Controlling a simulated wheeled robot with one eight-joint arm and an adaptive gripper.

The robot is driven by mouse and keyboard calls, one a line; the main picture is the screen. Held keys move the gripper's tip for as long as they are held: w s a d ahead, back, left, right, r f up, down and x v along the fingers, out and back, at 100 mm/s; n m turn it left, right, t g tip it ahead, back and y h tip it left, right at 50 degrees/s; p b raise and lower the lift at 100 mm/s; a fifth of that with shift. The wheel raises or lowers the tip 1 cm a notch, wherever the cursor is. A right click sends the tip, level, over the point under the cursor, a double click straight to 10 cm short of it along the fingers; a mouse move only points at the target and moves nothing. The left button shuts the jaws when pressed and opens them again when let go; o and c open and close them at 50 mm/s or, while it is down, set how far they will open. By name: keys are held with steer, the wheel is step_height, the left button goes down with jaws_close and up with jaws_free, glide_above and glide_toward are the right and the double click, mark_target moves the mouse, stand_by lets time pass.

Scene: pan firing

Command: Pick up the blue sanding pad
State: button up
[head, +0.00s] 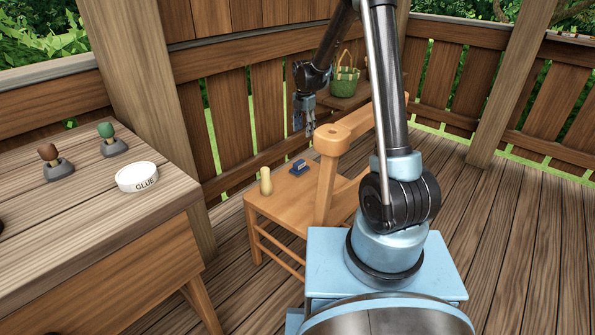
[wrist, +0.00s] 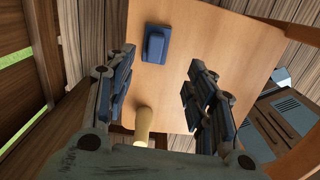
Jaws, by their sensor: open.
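The blue sanding pad (head: 298,167) lies on the seat of a wooden chair (head: 280,200). In the wrist view the pad (wrist: 156,44) is a small dark blue block near the upper left edge of the seat (wrist: 215,50), in clear sight. My gripper (head: 303,128) hangs above the chair, pointing down, with a gap between it and the seat. In the wrist view its fingers (wrist: 162,85) are spread apart with nothing held between them. The pad lies beyond the fingertips, toward the left finger's side.
A pale yellow, bottle-shaped object (head: 265,181) stands on the seat near the pad. The chair's backrest (head: 333,140) rises on the right. A green basket (head: 344,78) stands behind. A workbench (head: 60,235) at left holds a glue tub (head: 137,177) and two knobbed tools.

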mark_target(299, 162)
steer(key=shift+n, duration=0.3)
steer(key=f, duration=0.6)
steer(key=a+f, duration=0.1)
steer(key=f, duration=0.5)
steer(key=s+f, duration=0.1)
steer(key=f, duration=0.5)
steer(key=shift+a, duration=0.4)
jaws_close()
